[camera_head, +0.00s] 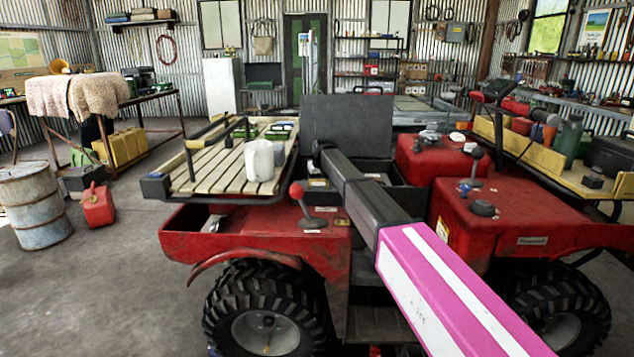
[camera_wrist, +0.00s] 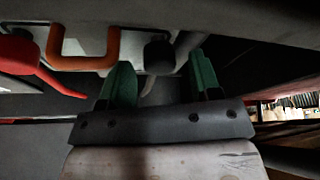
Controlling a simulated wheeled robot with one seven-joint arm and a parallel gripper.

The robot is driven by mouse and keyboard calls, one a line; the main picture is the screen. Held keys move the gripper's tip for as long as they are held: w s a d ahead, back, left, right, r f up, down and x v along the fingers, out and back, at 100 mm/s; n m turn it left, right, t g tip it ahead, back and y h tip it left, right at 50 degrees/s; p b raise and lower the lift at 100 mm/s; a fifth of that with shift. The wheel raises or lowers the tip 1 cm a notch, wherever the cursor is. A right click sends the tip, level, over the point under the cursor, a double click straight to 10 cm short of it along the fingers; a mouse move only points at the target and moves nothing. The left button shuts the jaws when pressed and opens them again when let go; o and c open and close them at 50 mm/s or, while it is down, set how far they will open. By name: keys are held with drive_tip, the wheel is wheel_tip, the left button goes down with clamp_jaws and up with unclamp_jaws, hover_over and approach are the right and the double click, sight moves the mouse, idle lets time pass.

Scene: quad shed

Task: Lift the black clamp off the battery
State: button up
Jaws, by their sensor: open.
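In the wrist view my gripper (camera_wrist: 163,75) shows two green fingers, spread apart with a gap between them. A dark rounded piece (camera_wrist: 158,56), possibly the black clamp, sits just beyond the fingertips, roughly between them. I cannot tell whether it touches either finger. It lies against a pale surface that may be the battery's top; shadow hides the outline. An orange-brown handle-shaped loop (camera_wrist: 84,50) stands left of it, and a red piece with a pointed tail (camera_wrist: 30,62) is at the far left. In the head view the gripper, clamp and battery are hidden in the quad's middle.
A red quad (camera_head: 270,220) surrounds the work area, with a slatted rack (camera_head: 212,170) on its left holding a white container (camera_head: 260,160). A red-knobbed lever (camera_head: 297,191) stands near my arm. A dark overhang (camera_wrist: 240,18) crosses the top of the wrist view.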

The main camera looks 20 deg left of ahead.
drive_tip(key=shift+w+a+f, duration=0.1)
drive_tip(key=shift+f, duration=0.25)
drive_tip(key=shift+c, duration=0.4)
clamp_jaws()
drive_tip(key=shift+w+a+r+g+h, duration=0.1)
drive_tip(key=shift+w+r+g, duration=0.25)
drive_tip(key=shift+r, duration=0.55)
drive_tip(key=shift+w+a+r+g+h, duration=0.15)
drive_tip(key=shift+r+g, duration=0.35)
drive_tip(key=shift+r, duration=0.4)
drive_tip(key=shift+w+d+r+g+h, duration=0.1)
drive_tip(key=shift+w+r+g, duration=0.25)
drive_tip(key=shift+r, duration=0.55)
drive_tip(key=w+a+r, duration=0.1)
drive_tip(key=w+r, duration=0.3)
drive_tip(key=r, duration=0.2)
drive_tip(key=shift+w+r, duration=0.25)
drive_tip(key=shift+w, duration=0.05)
drive_tip(key=shift+o, duration=0.4)
unclamp_jaws()
drive_tip(key=shift+w+f, duration=0.1)
